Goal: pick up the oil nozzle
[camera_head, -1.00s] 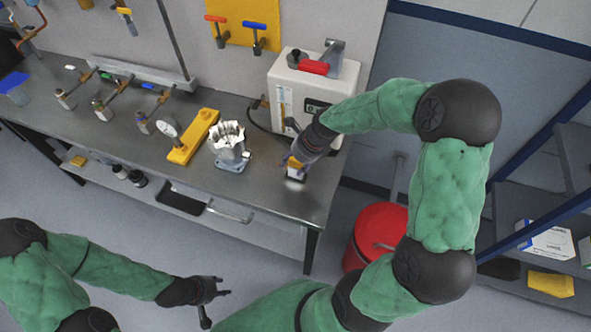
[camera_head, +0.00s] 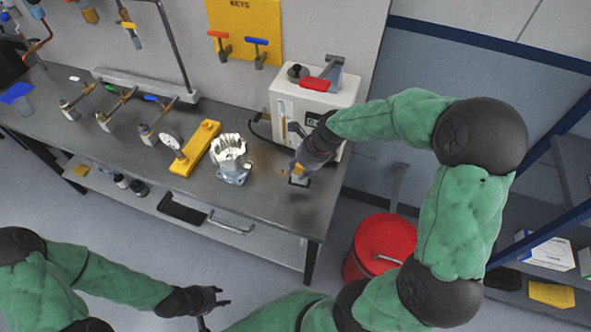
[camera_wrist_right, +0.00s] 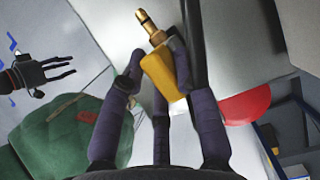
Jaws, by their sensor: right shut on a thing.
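The oil nozzle appears to be the yellow body (camera_wrist_right: 158,74) with a brass tip (camera_wrist_right: 149,24) in the right wrist view. My right gripper (camera_wrist_right: 152,82) is shut on its yellow body, with dark fingers on both sides; the brass tip sticks out past them. The nozzle is mostly hidden by the fingers there. My left gripper (camera_head: 222,297) is open and empty, in front of the bench.
The grey bench (camera_head: 262,203) holds a metal housing (camera_head: 230,160), a yellow bar (camera_head: 196,150) with a gauge, and a white box (camera_head: 316,93) behind my right gripper. A red bin (camera_head: 384,244) stands right of the bench. The bench front near the right corner is clear.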

